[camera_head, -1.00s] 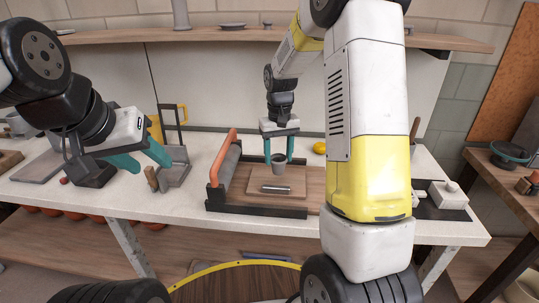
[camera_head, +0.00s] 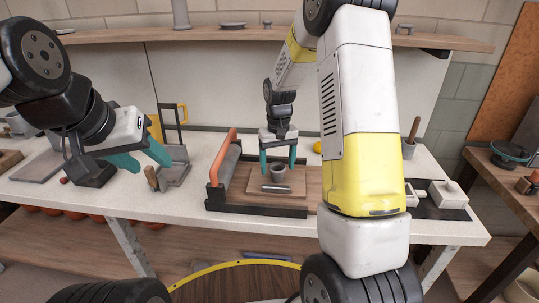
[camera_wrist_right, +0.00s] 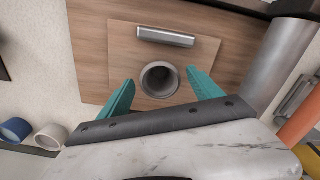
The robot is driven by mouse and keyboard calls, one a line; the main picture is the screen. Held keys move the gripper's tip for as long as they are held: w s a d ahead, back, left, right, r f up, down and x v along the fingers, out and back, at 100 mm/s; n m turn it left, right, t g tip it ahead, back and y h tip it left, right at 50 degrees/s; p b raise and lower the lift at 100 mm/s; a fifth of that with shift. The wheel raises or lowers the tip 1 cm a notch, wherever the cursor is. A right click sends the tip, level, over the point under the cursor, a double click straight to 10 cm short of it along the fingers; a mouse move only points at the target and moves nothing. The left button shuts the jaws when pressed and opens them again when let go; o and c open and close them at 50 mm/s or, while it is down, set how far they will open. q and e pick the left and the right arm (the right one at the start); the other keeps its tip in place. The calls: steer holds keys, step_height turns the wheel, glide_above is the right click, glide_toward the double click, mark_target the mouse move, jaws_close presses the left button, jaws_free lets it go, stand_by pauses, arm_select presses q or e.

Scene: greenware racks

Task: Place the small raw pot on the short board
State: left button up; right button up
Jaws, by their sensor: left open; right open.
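The small raw pot (camera_head: 278,174) is a grey open-topped cup. It stands upright on a small wooden board (camera_head: 258,182), apparently the short board, which lies on a larger wooden bed. My right gripper (camera_head: 278,165) is open, with one teal finger on each side of the pot. In the right wrist view the pot (camera_wrist_right: 159,79) sits between the open fingers (camera_wrist_right: 160,80), with gaps on both sides. The board (camera_wrist_right: 120,60) shows around it. My left gripper (camera_head: 146,160) is open and empty over the left part of the table.
A metal bar (camera_head: 276,189) lies on the board in front of the pot. A roller with an orange handle (camera_head: 215,168) stands left of the board. A grey stand (camera_head: 175,168) is near my left gripper. A white box (camera_head: 450,196) sits at right.

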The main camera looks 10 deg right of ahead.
mark_target(277, 167)
step_height(277, 167, up, 12)
steer(key=s+r+t+y, duration=0.1)
steer(key=s+r+t, duration=0.2)
steer(key=s+r, duration=0.85)
steer(key=s+f+t+y, duration=0.1)
steer(key=s+t, duration=0.2)
steer(key=s, duration=1)
steer(key=shift+a+f+m, duration=0.25)
steer(key=shift+a+m, duration=0.05)
steer(key=shift+a, duration=0.15)
steer(key=shift+s, duration=0.1)
